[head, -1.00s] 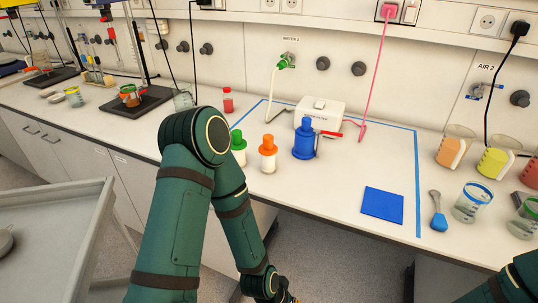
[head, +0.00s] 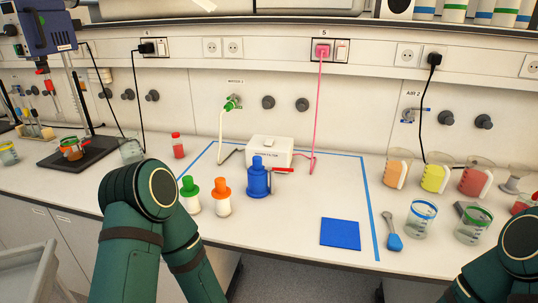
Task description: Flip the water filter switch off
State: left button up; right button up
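The water filter (head: 280,153) is a white box on the bench near the wall, inside a blue tape outline. A small rocker switch (head: 268,141) sits on its top; its position is too small to tell. A pink cord runs from the filter area up to a pink plug (head: 322,50) in the wall socket strip, with a white rocker switch (head: 342,51) beside it. My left arm comes in at the lower left and my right arm at the lower right. Both grippers are outside the picture, and neither arm touches the filter.
A blue bottle (head: 258,181) stands right in front of the filter. Green-capped (head: 190,196) and orange-capped (head: 222,197) bottles stand to its left. A blue mat (head: 340,233) lies at front right. Beakers of coloured liquid (head: 435,175) stand farther right. The bench between bottles and mat is clear.

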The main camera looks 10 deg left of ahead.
aim_at(268, 142)
jog(key=u, duration=2.1)
jog(key=l, duration=0.5)
jog(key=k+l, duration=0.1)
jog(key=l, duration=0.4)
